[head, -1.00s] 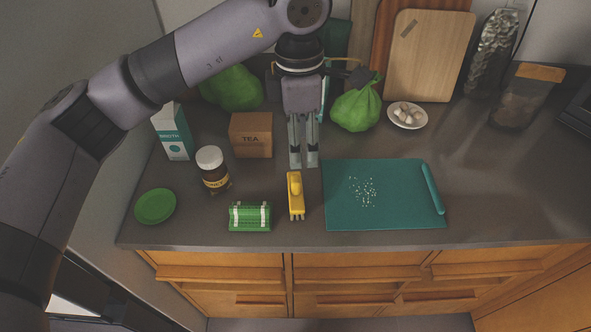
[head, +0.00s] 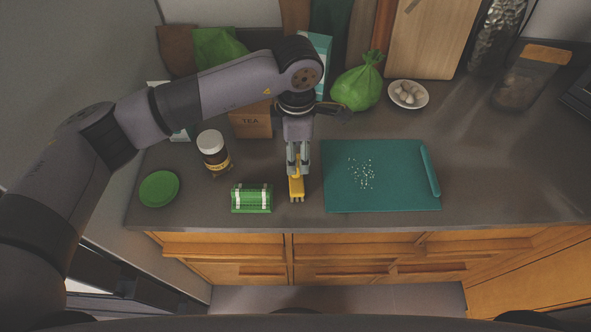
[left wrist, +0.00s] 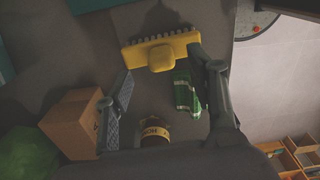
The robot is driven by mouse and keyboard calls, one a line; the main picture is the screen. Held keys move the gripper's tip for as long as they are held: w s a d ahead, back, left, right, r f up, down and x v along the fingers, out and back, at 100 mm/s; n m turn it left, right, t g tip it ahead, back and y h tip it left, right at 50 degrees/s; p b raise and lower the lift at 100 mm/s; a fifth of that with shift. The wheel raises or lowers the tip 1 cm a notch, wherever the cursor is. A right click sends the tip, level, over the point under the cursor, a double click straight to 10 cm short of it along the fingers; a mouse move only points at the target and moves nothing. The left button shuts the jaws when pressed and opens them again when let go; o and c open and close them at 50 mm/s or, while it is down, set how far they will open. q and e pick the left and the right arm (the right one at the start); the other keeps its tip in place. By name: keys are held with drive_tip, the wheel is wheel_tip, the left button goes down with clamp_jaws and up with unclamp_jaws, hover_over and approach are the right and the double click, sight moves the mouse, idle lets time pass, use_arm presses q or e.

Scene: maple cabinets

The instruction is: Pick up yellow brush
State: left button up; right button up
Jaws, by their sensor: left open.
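The yellow brush (head: 296,186) lies on the dark counter, just left of the teal cutting mat. My left gripper (head: 298,166) is over the brush's rear part in the head view, fingers pointing down, and hides that end. In the left wrist view the yellow brush (left wrist: 162,52) shows its bristle row and rounded knob beyond the fingertips. The two fingers of my left gripper (left wrist: 165,78) are apart with nothing held between them. I cannot tell whether they touch the brush. My right gripper is not in view.
A green-and-white bundle (head: 251,198) lies left of the brush. A honey jar (head: 213,152) and a tea box (head: 251,121) stand behind it. The teal mat (head: 395,180) with white crumbs lies close on the right. The counter's front edge is near.

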use_arm(q)
drive_tip(key=shift+f+p, duration=0.25)
drive_tip(key=shift+p, duration=0.1)
wheel_tip(320, 180, down, 4)
drive_tip(key=shift+s+a+r+p, duration=0.1)
drive_tip(key=shift+a+r+p, duration=0.1)
drive_tip(key=shift+p, duration=0.95)
drive_tip(key=shift+d+f, duration=0.1)
drive_tip(key=shift+f, duration=0.5)
clamp_jaws()
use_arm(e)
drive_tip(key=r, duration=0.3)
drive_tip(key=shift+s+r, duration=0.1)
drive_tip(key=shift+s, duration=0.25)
use_arm(q)
drive_tip(key=shift+r, duration=0.1)
drive_tip(key=shift+r, duration=0.45)
wheel_tip(320, 180, up, 19)
drive_tip(key=b, duration=0.6)
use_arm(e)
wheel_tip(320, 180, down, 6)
